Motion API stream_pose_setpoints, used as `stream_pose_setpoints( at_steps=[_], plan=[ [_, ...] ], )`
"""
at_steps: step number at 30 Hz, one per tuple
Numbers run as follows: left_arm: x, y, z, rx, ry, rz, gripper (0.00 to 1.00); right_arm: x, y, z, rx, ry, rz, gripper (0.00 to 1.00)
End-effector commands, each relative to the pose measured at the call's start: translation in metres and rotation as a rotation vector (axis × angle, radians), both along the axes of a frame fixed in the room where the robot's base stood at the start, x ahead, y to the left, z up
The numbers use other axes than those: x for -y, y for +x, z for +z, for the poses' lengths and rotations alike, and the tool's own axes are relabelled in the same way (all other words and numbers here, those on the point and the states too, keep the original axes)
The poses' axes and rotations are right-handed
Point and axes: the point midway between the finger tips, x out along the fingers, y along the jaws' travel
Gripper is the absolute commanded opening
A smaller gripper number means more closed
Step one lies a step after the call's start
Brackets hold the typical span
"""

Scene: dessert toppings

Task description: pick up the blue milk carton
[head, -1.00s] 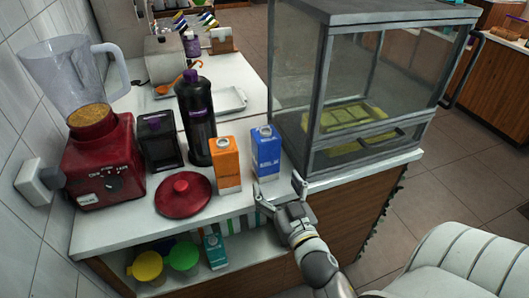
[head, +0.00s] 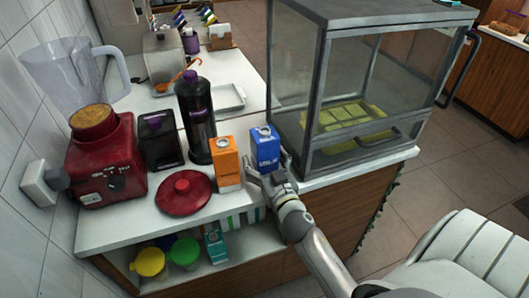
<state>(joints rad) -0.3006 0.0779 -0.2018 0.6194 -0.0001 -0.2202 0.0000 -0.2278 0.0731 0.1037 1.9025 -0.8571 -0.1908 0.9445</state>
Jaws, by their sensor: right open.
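The blue milk carton (head: 265,146) stands upright on the white counter in the head view, just right of the orange carton (head: 226,163). My right gripper (head: 266,168) is open at the front of the blue carton, with its fingers close around the carton's lower part. The gripper hides the carton's base, and I cannot tell whether the fingers touch it. My left gripper is not in view.
The glass display case (head: 350,95) stands close on the right of the blue carton. A dark bottle (head: 198,125), a red lid (head: 184,193) and a red blender (head: 105,165) stand to the left. A shelf below holds several containers.

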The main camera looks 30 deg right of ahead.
Motion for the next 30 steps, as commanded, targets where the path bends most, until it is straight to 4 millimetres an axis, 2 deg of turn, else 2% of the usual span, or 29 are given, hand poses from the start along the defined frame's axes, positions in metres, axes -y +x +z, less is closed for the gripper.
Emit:
stream_pose_setpoints(
  at_steps=[4, 5, 18, 26, 30],
  plan=[
    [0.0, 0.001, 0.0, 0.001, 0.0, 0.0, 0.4, 0.0, 0.0, 0.0, 0.0, 0.0, 0.0, 0.82],
    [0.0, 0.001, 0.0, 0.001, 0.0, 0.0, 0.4, 0.0, 0.0, 0.0, 0.0, 0.0, 0.0, 0.8],
    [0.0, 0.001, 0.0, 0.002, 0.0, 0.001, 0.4, 0.0, 0.0, 0.0, 0.0, -0.001, 0.0, 0.23],
    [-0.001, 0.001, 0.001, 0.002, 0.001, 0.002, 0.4, 0.0, 0.0, 0.004, 0.003, -0.003, 0.001, 0.22],
    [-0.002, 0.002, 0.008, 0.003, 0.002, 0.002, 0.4, 0.0, 0.0, 0.024, 0.007, -0.005, 0.002, 0.22]
  ],
)
